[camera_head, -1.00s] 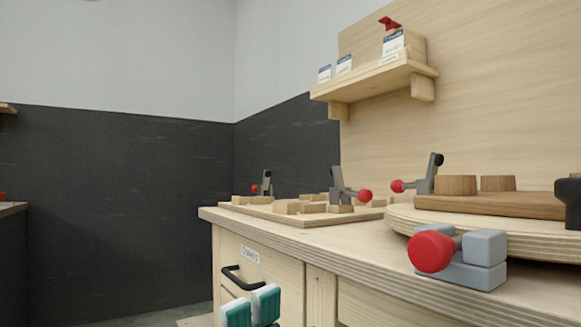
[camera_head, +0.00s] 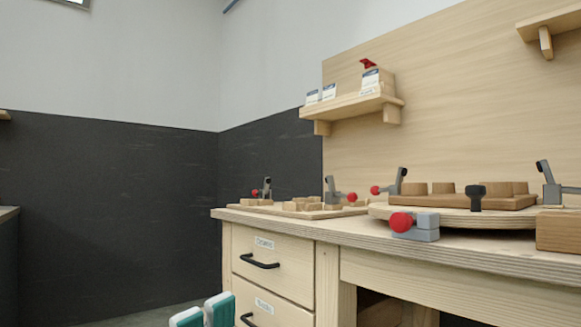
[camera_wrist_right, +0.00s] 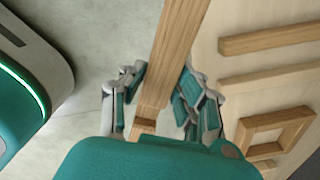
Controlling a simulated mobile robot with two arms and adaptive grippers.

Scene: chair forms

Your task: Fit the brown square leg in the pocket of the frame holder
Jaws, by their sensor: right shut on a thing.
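In the right wrist view, my right gripper (camera_wrist_right: 155,105) is shut on a long brown square leg (camera_wrist_right: 178,50), which runs up out of the picture. In the head view, my left gripper (camera_head: 204,312) is at the bottom edge in front of the drawers, with its teal fingertips apart and nothing seen between them. A low fixture board (camera_head: 300,213) with blocks and toggle clamps lies on the bench's left part. A brown board (camera_head: 450,202) with blocks sits on a round plate to the right. I cannot tell which is the frame holder, and no pocket shows clearly.
The bench (camera_head: 340,227) has labelled drawers (camera_head: 262,250) with black handles. A grey clamp with a red knob (camera_head: 402,222) sits at the plate's front. A wooden block (camera_head: 558,233) is at the right edge. The right wrist view shows a square wooden frame (camera_wrist_right: 243,135) and bars.

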